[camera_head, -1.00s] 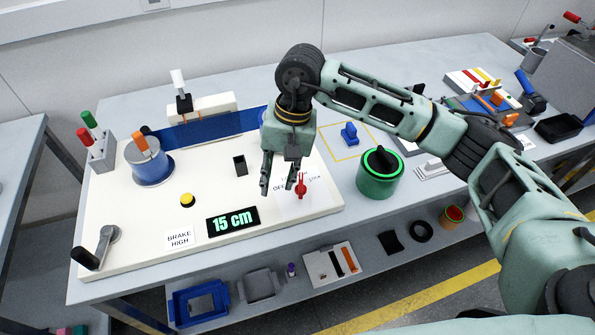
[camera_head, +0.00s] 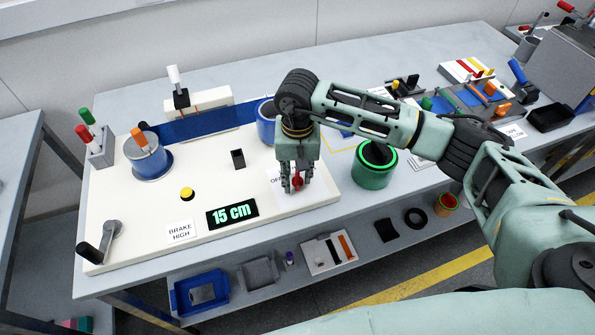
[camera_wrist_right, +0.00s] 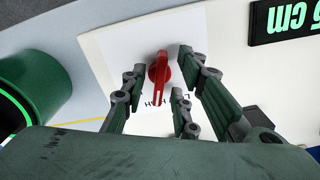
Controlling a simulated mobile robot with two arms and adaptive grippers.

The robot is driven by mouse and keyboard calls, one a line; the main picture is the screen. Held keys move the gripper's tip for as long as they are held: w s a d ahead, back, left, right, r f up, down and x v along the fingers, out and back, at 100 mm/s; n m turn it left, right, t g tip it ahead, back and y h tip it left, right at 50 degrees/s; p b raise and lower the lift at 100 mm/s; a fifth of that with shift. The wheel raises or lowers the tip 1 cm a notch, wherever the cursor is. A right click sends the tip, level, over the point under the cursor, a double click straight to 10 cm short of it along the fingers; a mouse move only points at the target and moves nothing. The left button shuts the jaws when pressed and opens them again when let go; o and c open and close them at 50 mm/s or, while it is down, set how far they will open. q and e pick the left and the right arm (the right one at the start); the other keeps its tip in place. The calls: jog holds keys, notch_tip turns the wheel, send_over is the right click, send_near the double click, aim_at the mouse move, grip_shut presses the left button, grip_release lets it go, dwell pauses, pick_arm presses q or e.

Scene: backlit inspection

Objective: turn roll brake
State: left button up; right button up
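The roll brake is a small red knob (camera_head: 297,182) at the right end of the white panel (camera_head: 205,170). In the right wrist view the red knob (camera_wrist_right: 160,70) sits on a white label whose lettering is partly hidden. My right gripper (camera_head: 297,186) is directly above the knob, pointing down. In the wrist view its fingers (camera_wrist_right: 155,85) are apart on either side of the knob, with space showing between them and it. My left gripper is not in view.
A display (camera_head: 232,210) reads "15 cm". A yellow button (camera_head: 187,194) and a black crank (camera_head: 100,243) lie left on the panel. A green cylinder (camera_head: 374,168) stands close right of the panel. A blue web (camera_head: 205,122) runs between two rolls behind.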

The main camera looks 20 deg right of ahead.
grip_shut()
dwell(0.3)
jog(key=shift+f+m+b, duration=0.1)
jog(key=shift+m+b, duration=0.2)
jog(key=shift+b, duration=0.2)
jog(key=m+b, duration=0.4)
jog(key=b, duration=0.2)
jog(key=shift+a+f+m, duration=0.1)
jog(key=shift+m, duration=0.3)
jog(key=shift+w+m+b, duration=0.1)
jog(key=shift+m+b, duration=1.2)
jog(key=shift+b, duration=0.05)
jog(key=shift+r, duration=0.2)
grip_release()
